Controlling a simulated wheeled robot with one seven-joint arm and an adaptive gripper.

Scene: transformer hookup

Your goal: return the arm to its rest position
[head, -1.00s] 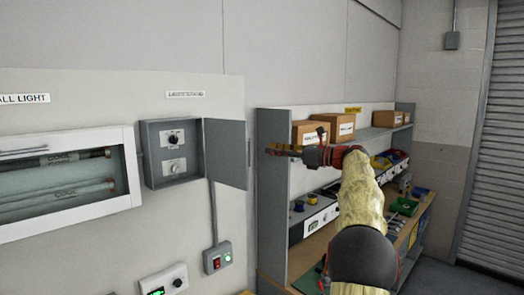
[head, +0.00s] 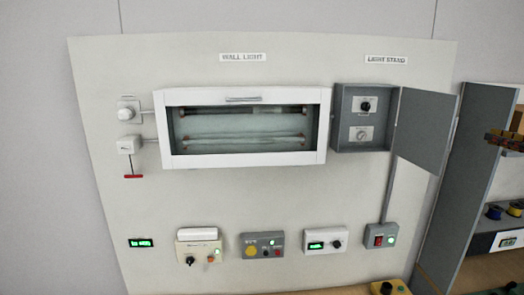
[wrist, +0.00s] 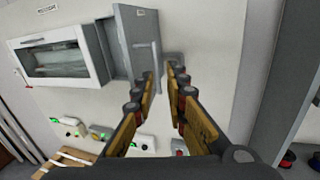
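My gripper (wrist: 160,85) is in the wrist view with its two fingers apart and nothing between them. In the head view only part of my gripper (head: 506,138) shows at the right edge, in front of the shelf. In the wrist view the fingers point toward the wall panel, just below the open grey light-stand box (wrist: 132,38). I cannot see any contact with it. The rest of my arm is outside the head view.
The wall panel (head: 100,75) carries a wall light case (head: 240,93), the light-stand box (head: 352,132) with its door (head: 428,130) swung open, and a row of small control units below. A shelf (head: 470,180) stands at the right.

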